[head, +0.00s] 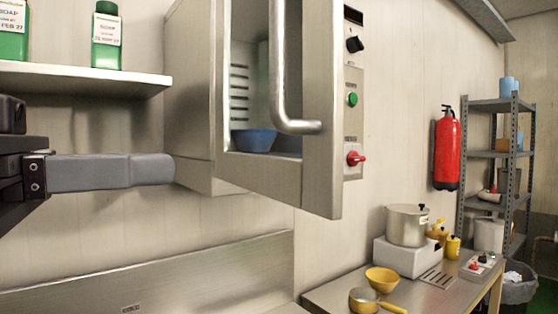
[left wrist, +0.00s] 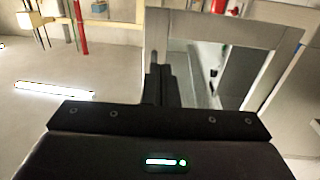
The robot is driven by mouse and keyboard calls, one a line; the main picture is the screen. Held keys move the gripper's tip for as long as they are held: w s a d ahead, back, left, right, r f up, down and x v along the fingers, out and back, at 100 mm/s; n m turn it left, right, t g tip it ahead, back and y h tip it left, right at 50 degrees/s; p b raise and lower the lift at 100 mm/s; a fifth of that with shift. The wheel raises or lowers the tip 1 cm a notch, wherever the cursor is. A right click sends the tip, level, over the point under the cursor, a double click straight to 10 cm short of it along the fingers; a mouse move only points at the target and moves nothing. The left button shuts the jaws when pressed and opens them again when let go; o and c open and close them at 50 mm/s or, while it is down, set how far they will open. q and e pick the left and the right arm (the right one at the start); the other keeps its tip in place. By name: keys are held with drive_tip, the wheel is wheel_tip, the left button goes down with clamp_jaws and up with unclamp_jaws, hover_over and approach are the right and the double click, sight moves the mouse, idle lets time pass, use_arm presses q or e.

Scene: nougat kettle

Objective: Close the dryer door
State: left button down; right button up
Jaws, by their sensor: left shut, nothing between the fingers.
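The steel dryer (head: 190,100) is mounted on the wall in the middle of the head view. Its framed door (head: 322,150) stands out from the cabinet, seemingly open; I cannot tell how far. A curved bar handle (head: 279,70) is on the door. A blue bowl (head: 254,140) shows inside, in front of a slotted wall. My left gripper (head: 165,170) is shut and empty, its tips by the lower left side of the cabinet, apparently nearer to me.
A shelf (head: 90,78) with green soap bottles (head: 107,40) is above my left gripper. A fire extinguisher (head: 446,150) and rack (head: 500,150) are at right.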

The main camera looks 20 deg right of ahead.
use_arm(q)
drive_tip(key=p, duration=0.4)
approach(310, 161)
drive_tip(key=x, duration=0.5)
drive_tip(key=shift+d+r, duration=0.15)
drive_tip(key=shift+d, duration=0.05)
drive_tip(key=shift+w+d+p, duration=0.1)
drive_tip(key=shift+d+p, duration=0.2)
drive_tip(key=shift+d, duration=0.3)
drive_tip(key=shift+w+d+f, duration=0.1)
drive_tip(key=shift+f, duration=0.1)
